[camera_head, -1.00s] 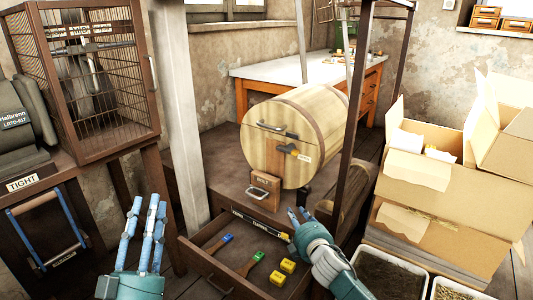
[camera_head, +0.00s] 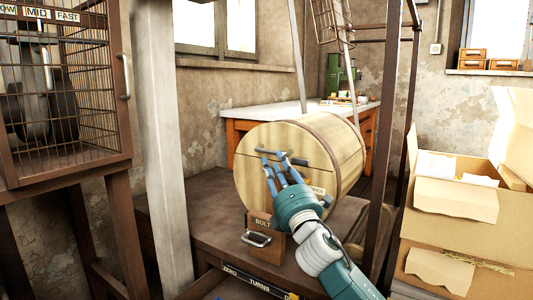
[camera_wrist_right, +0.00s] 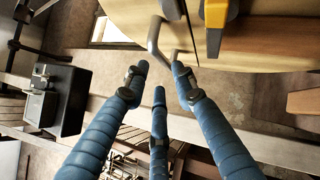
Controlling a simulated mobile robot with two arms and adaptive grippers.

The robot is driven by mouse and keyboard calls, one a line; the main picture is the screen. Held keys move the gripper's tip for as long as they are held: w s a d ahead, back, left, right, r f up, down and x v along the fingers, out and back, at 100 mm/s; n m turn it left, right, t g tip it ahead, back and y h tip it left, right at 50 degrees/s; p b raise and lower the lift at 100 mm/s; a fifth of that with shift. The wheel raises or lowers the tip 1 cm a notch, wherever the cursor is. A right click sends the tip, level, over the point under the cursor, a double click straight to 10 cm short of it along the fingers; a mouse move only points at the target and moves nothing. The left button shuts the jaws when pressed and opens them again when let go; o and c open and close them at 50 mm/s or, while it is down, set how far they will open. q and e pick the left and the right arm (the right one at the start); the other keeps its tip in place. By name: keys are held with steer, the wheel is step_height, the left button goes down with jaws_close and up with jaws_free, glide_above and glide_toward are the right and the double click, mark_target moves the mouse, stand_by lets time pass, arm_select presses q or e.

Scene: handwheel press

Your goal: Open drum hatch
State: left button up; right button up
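The wooden drum (camera_head: 325,140) lies on its side on the brown bench, its round end facing me. The hatch in that end has a dark metal bar handle (camera_head: 298,161). The handle also shows in the right wrist view (camera_wrist_right: 154,38), near the fingertips. My right gripper (camera_head: 276,167) is in front of the hatch with its blue fingers spread at the handle; I cannot tell whether they touch it. The hand hides part of the hatch. A yellow and grey latch piece (camera_wrist_right: 215,22) shows above the fingers in the right wrist view. My left gripper is out of view.
A wooden block marked BOLT (camera_head: 263,222) with a metal handle (camera_head: 256,239) stands below the drum. A dark upright post (camera_head: 384,150) is close to the right of my arm. A wire cage (camera_head: 70,90) is at left, cardboard boxes (camera_head: 455,225) at right.

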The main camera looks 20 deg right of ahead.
mark_target(268, 152)
steer(key=x, duration=0.7)
steer(key=shift+w+f+b, duration=0.1)
steer(key=shift+w+b, duration=0.05)
steer(key=shift+b, duration=0.25)
jaws_close()
